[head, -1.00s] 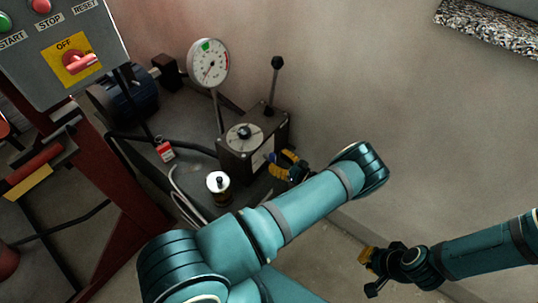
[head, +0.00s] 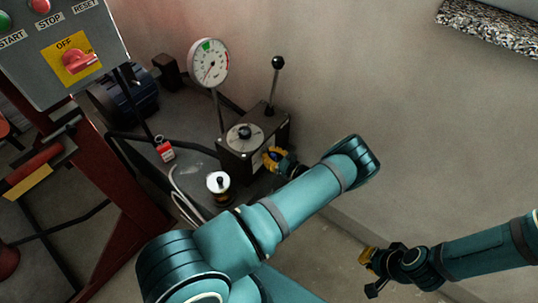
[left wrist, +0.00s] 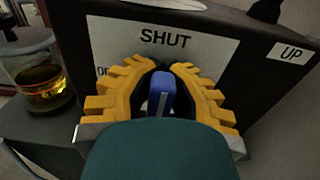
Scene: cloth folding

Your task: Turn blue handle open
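Part of another word shows at the plate's left edge, mostly hidden by a finger. My left gripper (head: 272,158) is at the box front. In the left wrist view its yellow fingers (left wrist: 160,66) stand on either side of the blue handle, with dark gaps beside it; firm contact is not visible. My right gripper (head: 368,272) is open and empty at the lower right, far from the box.
A lever with a black knob (head: 278,62) rises behind the box, and a round gauge (head: 208,64) stands to its left. A small glass cup (left wrist: 42,82) with amber liquid is close left of my left gripper. A red tag (head: 165,150) and control panel (head: 62,50) are further left.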

